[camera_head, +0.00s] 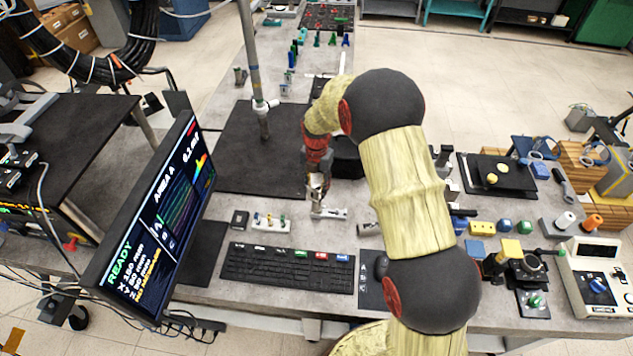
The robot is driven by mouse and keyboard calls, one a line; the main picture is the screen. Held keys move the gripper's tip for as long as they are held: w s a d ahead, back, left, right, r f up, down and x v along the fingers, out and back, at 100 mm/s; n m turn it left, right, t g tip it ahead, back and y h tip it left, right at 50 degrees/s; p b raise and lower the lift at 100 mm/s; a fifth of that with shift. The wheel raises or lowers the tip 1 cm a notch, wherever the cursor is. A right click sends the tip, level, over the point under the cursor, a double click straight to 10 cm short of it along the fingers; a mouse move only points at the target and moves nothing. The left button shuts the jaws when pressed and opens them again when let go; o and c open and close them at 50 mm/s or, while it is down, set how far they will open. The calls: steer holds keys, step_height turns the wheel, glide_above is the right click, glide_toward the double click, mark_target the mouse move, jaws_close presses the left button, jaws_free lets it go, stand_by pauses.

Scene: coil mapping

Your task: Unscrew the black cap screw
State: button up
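My arm, in a pale yellow sleeve with dark joints, reaches down over the grey bench. My gripper (317,193) points down at a small light metal block (333,213) behind the keyboard. The fingertips are at or just above the block's left end. They are too small to show whether they are open or shut, or whether they touch anything. I cannot make out the black cap screw; it may be hidden by the fingers or too small to see.
A keyboard (288,267), a small rack (270,223) and a dark box (240,219) lie near the gripper. A black mat (240,150) with an upright metal pole (252,60) is behind left. A monitor (155,220) stands left. Coloured parts and fixtures crowd the right.

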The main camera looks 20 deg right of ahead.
steer(key=shift+c, duration=1.2)
jaws_close()
steer(key=shift+c, duration=1.8)
jaws_free()
jaws_close()
steer(key=n, duration=0.4)
